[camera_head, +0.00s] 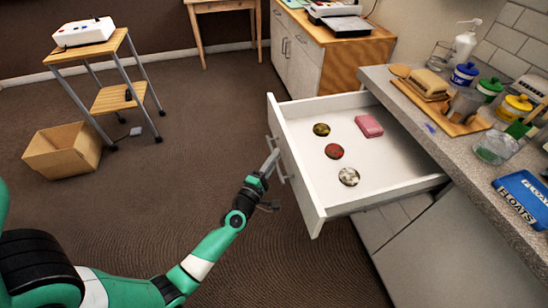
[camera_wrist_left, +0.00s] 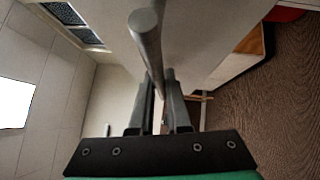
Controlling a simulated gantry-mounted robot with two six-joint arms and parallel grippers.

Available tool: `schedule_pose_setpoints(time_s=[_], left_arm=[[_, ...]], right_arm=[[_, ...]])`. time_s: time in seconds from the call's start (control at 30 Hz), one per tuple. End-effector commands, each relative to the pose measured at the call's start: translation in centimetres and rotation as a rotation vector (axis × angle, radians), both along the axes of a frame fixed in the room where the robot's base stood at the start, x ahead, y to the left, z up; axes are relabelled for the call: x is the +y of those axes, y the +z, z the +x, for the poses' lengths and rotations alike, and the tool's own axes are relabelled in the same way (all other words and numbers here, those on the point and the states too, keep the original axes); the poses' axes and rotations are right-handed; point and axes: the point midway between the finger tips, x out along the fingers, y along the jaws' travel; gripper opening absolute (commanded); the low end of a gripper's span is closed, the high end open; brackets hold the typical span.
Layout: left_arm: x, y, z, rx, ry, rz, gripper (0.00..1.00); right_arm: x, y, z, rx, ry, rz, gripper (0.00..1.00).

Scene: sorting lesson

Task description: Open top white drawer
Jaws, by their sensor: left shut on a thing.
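The top white drawer (camera_head: 296,167) stands pulled well out from under the counter in the head view. Its bar handle (camera_head: 276,160) is on the front face. My left gripper (camera_head: 271,165) is at this handle, shut on it. In the left wrist view the grey handle bar (camera_wrist_left: 147,45) runs between the two fingers of my left gripper (camera_wrist_left: 163,110). Inside the drawer lie a dark yellowish disc (camera_head: 321,129), a red disc (camera_head: 334,151), a pale speckled disc (camera_head: 348,176) and a pink block (camera_head: 369,126). My right gripper is not in view.
The counter (camera_head: 400,108) at right holds a wooden board (camera_head: 440,112), several lidded jars and a blue "FLOATS" tray (camera_head: 522,198). A side table (camera_head: 95,52) and an open cardboard box (camera_head: 63,150) stand at left. The carpet before the drawer is clear.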

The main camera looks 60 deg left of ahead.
Motion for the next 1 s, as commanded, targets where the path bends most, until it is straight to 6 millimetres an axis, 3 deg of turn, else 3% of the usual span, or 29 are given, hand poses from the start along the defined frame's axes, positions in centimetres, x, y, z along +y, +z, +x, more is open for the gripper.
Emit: schedule_pose_setpoints(time_s=[0.07,0.1,0.23,0.63,1.0], left_arm=[[0.0,0.1,0.0,-0.001,0.000,0.000,0.00],[0.0,0.1,0.0,-0.001,0.000,0.000,0.20],[0.0,0.0,0.0,-0.001,0.000,0.000,0.43],[-0.5,-0.2,-0.7,0.002,0.000,-0.001,0.45],[-5.1,-1.4,-7.2,0.003,-0.002,0.000,0.45]], right_arm=[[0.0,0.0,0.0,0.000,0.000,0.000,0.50],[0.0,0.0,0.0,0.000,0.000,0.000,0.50],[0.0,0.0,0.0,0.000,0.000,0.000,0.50],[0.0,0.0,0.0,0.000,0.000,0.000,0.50],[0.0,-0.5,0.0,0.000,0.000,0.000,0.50]])
